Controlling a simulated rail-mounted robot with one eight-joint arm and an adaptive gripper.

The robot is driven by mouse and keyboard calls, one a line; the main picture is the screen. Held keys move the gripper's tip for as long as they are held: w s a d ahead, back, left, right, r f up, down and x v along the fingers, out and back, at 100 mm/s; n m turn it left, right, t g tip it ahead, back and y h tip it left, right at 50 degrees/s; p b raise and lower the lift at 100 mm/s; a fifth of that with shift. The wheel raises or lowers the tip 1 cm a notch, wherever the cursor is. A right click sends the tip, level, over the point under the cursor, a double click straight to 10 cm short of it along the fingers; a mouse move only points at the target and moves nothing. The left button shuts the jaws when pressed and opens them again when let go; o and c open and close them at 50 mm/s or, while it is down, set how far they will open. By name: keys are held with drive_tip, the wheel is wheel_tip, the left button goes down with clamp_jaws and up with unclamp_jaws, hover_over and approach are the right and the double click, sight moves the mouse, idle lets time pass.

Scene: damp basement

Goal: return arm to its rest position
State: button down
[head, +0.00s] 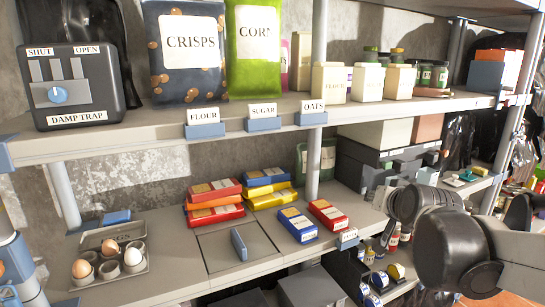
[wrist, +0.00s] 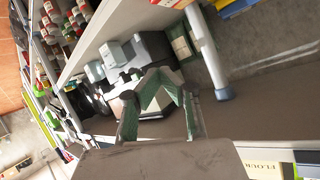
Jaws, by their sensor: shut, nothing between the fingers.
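My arm (head: 450,235) reaches in from the lower right of the head view, in front of the right end of the lower shelf. My gripper (wrist: 158,78) shows in the wrist view. Its green-sided fingers come together at the tips, with nothing held between them. In that view it points toward the shelving, with grey boxes and a shelf post beyond it. The gripper's fingers cannot be made out in the head view.
The upper shelf (head: 150,135) carries a damp trap box (head: 78,88), crisps (head: 187,50) and corn (head: 253,35) bags. The lower shelf holds an egg tray (head: 110,262), red packets (head: 328,214) and blue packets (head: 297,225). A shelf post (head: 313,165) stands mid-shelf.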

drive_tip(key=s+a+f+n+g, duration=0.1)
drive_tip(key=s+f+g, duration=0.1)
drive_tip(key=s, duration=0.6)
drive_tip(key=s+a+f+n+g, duration=0.1)
drive_tip(key=s+f, duration=0.3)
drive_tip(key=s, duration=0.4)
drive_tip(key=s+a+f+n+g, duration=0.1)
drive_tip(key=s+a+f+g, duration=0.1)
drive_tip(key=s, duration=0.7)
drive_tip(key=shift+a+f+n+g, duration=0.4)
drive_tip(key=shift+a+f, duration=0.25)
drive_tip(key=shift+a, duration=0.05)
drive_tip(key=shift+s, duration=0.1)
drive_tip(key=w+d+r+m+t, duration=0.2)
drive_tip(key=w+d+r, duration=0.1)
drive_tip(key=w, duration=0.6)
drive_tip(key=w+d+r+m+t+h, duration=0.1)
drive_tip(key=w+d+r+t, duration=0.15)
drive_tip(key=w, duration=0.65)
drive_tip(key=w+d+r+m+t, duration=0.2)
drive_tip(key=w+d+r, duration=0.15)
drive_tip(key=w, duration=0.55)
drive_tip(key=w+d+f+m+t+h, duration=0.2)
drive_tip(key=w+d+m+t+h, duration=0.3)
drive_tip(key=w+d, duration=0.9)
drive_tip(key=shift+w+d+f+m, duration=0.4)
drive_tip(key=shift+d+m, duration=0.3)
drive_tip(key=shift+d, duration=1)
